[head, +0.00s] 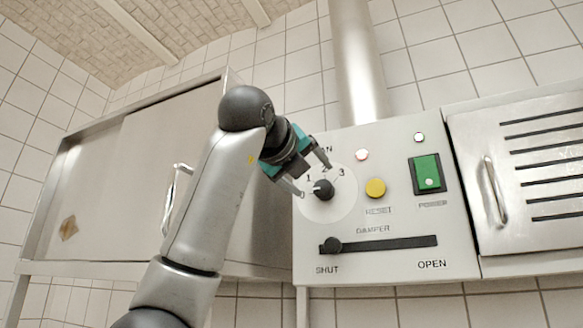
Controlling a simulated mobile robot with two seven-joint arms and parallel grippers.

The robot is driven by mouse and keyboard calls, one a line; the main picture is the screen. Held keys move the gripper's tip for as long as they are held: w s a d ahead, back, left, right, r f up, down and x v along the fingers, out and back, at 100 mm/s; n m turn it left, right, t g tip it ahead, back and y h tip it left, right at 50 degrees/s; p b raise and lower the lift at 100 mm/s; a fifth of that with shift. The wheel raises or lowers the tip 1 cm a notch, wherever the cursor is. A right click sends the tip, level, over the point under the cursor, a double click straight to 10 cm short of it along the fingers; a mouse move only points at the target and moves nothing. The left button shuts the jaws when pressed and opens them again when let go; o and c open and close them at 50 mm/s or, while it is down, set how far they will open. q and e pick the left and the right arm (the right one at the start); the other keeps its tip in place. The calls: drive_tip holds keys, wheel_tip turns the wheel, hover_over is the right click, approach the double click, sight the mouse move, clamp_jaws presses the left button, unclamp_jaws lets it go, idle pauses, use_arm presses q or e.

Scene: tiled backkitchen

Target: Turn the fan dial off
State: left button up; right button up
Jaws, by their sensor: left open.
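The fan dial (324,190) is a dark round knob on a pale disc, on the upper left of a grey control panel (460,240). The marks 0, 1, 2 and 3 run around it. A light mark shows on the knob's left side, toward the 0; its exact setting is hard to tell. My left gripper (314,180) is open at the dial's upper left. One fingertip is left of the knob and the other above it. I cannot tell whether they touch it. My right gripper is not in view.
The panel also has a yellow reset button (376,188), a green power switch (427,174) and a damper slider (334,245) at the SHUT end. A steel cabinet (100,190) stands left, a slotted door (530,170) right, and a pipe (356,60) rises behind.

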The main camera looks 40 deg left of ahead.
use_arm(q)
drive_tip(key=b+v, duration=0.2)
drive_tip(key=v, duration=0.7)
drive_tip(key=shift+d, duration=0.15)
drive_tip(key=shift+s, duration=0.1)
